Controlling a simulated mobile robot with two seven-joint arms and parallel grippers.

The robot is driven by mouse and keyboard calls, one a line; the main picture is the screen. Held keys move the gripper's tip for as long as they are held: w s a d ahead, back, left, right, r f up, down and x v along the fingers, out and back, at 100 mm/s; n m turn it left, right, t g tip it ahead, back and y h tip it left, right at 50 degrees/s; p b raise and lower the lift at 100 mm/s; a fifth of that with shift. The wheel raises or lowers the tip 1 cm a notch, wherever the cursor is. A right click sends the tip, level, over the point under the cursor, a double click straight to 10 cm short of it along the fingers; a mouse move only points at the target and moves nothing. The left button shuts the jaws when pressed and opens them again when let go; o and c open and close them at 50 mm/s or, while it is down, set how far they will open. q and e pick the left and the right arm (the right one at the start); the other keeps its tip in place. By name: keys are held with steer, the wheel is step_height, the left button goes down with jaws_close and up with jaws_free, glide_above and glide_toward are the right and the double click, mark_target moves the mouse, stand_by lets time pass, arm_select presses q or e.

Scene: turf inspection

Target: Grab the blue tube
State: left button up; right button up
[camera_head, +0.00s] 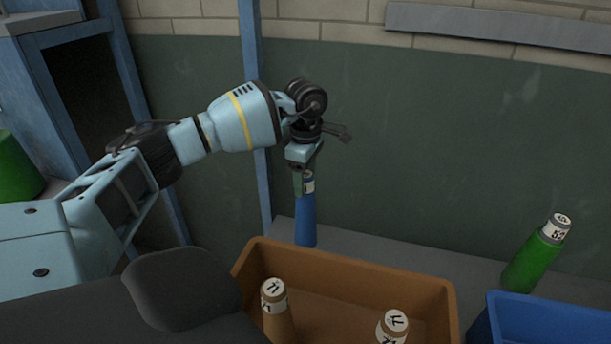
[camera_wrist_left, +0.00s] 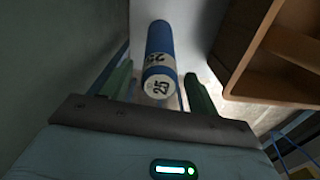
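The blue tube (camera_head: 306,222) stands upright on the grey ledge by the green wall, behind the brown box. Its white label end is up. In the left wrist view the blue tube (camera_wrist_left: 160,42) shows its end marked 25 toward the camera. My left gripper (camera_head: 304,184) points down over the tube's top. In the left wrist view the left gripper's green fingers (camera_wrist_left: 160,88) are on either side of the tube's labelled end, with narrow gaps visible, so it looks open. My right gripper is in neither view.
The brown box (camera_head: 420,282) in front holds two brown tubes (camera_head: 277,312) (camera_head: 392,328) with white labels. A green tube (camera_head: 537,255) leans at the right beside a blue box (camera_head: 545,315). A blue post (camera_head: 252,60) stands left of the gripper.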

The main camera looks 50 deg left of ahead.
arm_select(q)
steer(key=c, duration=1.2)
